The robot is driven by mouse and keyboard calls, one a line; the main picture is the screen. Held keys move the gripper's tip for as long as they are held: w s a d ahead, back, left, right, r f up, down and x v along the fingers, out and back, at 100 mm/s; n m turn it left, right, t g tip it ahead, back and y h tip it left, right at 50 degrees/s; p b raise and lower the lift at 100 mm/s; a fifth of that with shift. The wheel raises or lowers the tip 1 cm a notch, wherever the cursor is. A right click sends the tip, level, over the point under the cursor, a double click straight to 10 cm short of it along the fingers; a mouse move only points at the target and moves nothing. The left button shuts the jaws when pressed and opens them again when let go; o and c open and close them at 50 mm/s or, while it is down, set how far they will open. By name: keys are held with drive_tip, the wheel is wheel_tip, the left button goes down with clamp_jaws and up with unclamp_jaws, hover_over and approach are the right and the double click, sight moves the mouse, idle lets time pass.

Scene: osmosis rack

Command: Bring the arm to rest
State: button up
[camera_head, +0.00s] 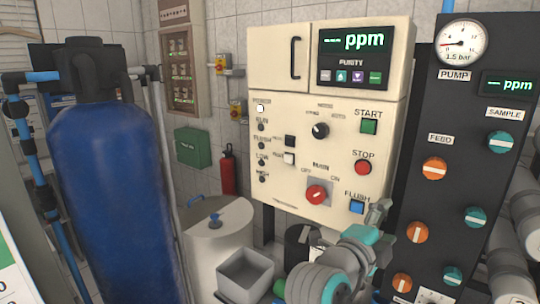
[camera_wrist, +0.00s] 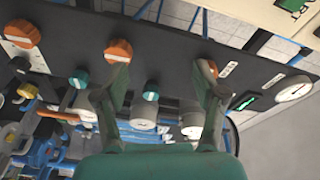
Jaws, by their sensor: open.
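My gripper shows in the wrist view (camera_wrist: 160,100) with its two fingers spread apart and nothing between them. Behind the fingers is the dark valve panel with orange and teal knobs. In the head view my arm (camera_head: 345,270) is folded low in front of the cream control cabinet (camera_head: 270,130) and left of the dark panel (camera_head: 455,120). Its upper end stands near the blue FLUSH button (camera_head: 357,207). I cannot tell in the head view whether the arm touches anything.
A blue tank (camera_head: 112,190) stands at the left. A white drum (camera_head: 218,245) and a grey open bin (camera_head: 245,275) stand on the floor by the arm. A red extinguisher (camera_head: 228,172) hangs on the wall. White pipes (camera_head: 515,235) line the right edge.

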drive_tip(key=s+a+f+n+t+y, duration=0.1)
drive_tip(key=s+f+n+t+y, duration=0.15)
drive_tip(key=f+n, duration=0.45)
drive_tip(key=s+f+n+t+y, duration=0.1)
drive_tip(key=f+n+y, duration=0.2)
drive_tip(key=f, duration=0.7)
drive_tip(key=s+a+f+n+y, duration=0.2)
drive_tip(key=s+f+n+y, duration=0.45)
drive_tip(key=s+f, duration=0.65)
drive_tip(key=s+a+f+n+y, duration=0.1)
drive_tip(key=s+f+n, duration=0.2)
drive_tip(key=s, duration=0.4)
drive_tip(key=s+a+f+n, duration=0.1)
drive_tip(key=s+f+n, duration=0.2)
drive_tip(key=s, duration=0.3)
drive_tip(key=s+r+n, duration=0.1)
drive_tip(key=s+r, duration=0.3)
drive_tip(key=s, duration=1.1)
drive_tip(key=shift+s+d+g, duration=0.2)
drive_tip(key=shift+s+g, duration=0.2)
drive_tip(key=shift+g, duration=0.05)
drive_tip(key=shift+n, duration=0.25)
